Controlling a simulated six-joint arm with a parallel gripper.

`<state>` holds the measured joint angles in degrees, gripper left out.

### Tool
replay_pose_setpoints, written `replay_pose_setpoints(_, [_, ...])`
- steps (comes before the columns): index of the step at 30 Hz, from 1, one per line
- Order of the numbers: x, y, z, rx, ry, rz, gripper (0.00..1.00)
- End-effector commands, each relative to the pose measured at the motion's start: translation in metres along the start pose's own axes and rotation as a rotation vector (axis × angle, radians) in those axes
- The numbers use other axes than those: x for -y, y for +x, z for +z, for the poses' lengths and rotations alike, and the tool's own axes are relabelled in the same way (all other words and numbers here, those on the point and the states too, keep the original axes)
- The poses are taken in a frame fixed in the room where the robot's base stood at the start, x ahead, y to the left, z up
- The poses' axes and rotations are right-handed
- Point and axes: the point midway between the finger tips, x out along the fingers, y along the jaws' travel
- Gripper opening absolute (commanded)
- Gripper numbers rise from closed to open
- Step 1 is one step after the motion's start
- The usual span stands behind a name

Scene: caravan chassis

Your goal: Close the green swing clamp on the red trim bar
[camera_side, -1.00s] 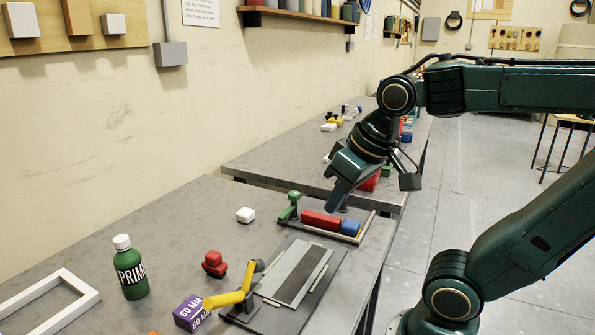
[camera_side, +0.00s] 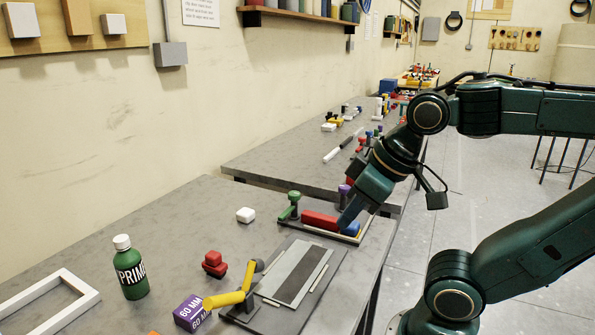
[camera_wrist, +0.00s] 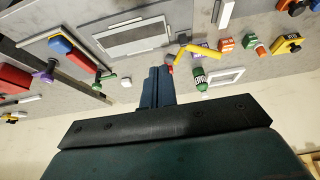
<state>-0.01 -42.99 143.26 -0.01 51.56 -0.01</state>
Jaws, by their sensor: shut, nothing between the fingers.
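The red trim bar (camera_side: 320,220) lies in a low fixture on the near bench, with a blue block (camera_side: 352,229) at its right end. The green swing clamp (camera_side: 288,212) stands at the bar's left end, its arm apparently turned away from the bar. In the wrist view the bar (camera_wrist: 79,60) and green clamp (camera_wrist: 105,78) show at left. My gripper (camera_side: 346,223) is shut and empty, pointing down near the bar's right end and partly covering the blue block. Its shut fingers show in the wrist view (camera_wrist: 159,70). Whether it touches anything is unclear.
A purple-topped clamp (camera_side: 344,190) stands behind my gripper. A grey panel fixture with a yellow clamp (camera_side: 236,297) is in front of the bar.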

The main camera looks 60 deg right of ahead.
Motion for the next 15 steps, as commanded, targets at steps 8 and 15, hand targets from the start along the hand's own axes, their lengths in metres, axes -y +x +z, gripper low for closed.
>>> replay_pose_setpoints(8, [0.0000,0.0000,-0.0001,0.000,0.000,0.000,0.00])
replay_pose_setpoints(15, [0.0000,0.0000,-0.0002,0.000,0.000,0.000,0.06])
